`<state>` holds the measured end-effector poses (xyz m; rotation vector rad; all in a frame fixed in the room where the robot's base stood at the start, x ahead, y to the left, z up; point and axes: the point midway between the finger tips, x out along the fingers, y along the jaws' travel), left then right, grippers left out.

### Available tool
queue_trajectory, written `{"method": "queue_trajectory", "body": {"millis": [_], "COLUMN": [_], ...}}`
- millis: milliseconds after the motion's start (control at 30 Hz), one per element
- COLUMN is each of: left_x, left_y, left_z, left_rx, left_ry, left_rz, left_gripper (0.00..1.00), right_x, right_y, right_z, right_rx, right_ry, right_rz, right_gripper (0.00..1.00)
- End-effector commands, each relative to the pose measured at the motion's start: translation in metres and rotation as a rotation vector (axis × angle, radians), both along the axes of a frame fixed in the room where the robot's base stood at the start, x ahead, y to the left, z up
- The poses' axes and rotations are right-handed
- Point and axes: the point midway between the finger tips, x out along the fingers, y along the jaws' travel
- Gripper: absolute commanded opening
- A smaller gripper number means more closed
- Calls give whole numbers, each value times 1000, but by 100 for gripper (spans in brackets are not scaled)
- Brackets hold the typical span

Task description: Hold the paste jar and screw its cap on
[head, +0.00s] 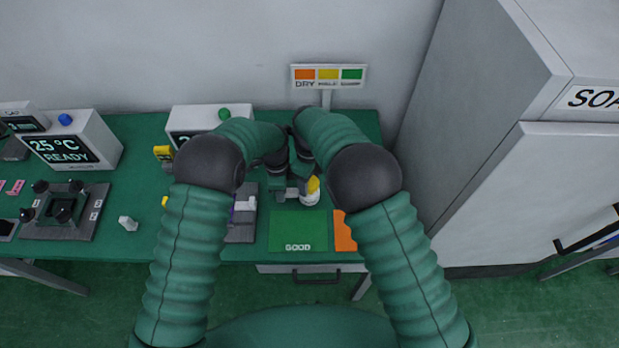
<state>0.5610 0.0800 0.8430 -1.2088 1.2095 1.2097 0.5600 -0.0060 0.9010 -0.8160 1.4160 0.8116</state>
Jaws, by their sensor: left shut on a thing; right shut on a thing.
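The paste jar (311,198) is a small white container standing upright on the green bench, just behind the green GOOD mat. Its yellow cap (313,184) sits at the jar's top; I cannot tell how far it is threaded. My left gripper (297,191) reaches in from the left side and is shut on the jar. My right gripper (310,174) comes down from above and behind and is shut on the cap. The fingers are small and partly hidden by my wrists and forearms.
A green mat marked GOOD (298,228) and an orange mat (344,232) lie at the bench's front edge. A 25 °C READY unit (75,142) and a dark fixture (65,211) stand left. A colour-chart sign (328,76) stands behind. A tall grey cabinet (490,130) bounds the right.

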Motion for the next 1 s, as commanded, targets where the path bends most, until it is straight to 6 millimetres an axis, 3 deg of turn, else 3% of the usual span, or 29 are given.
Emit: {"method": "queue_trajectory", "body": {"millis": [500,533,700,1000], "left_x": [0,0,0,0], "left_y": [0,0,0,0], "left_z": [0,0,0,0], "left_rx": [1,1,1,1], "left_ry": [0,0,0,0], "left_rz": [0,0,0,0], "left_gripper": [0,0,0,0], "right_x": [0,0,0,0], "right_y": [0,0,0,0], "right_z": [-13,-14,-13,-13], "right_rx": [0,0,0,1], "right_ry": [0,0,0,-1], "right_rz": [0,0,0,0], "right_gripper": [16,55,77,79]}}
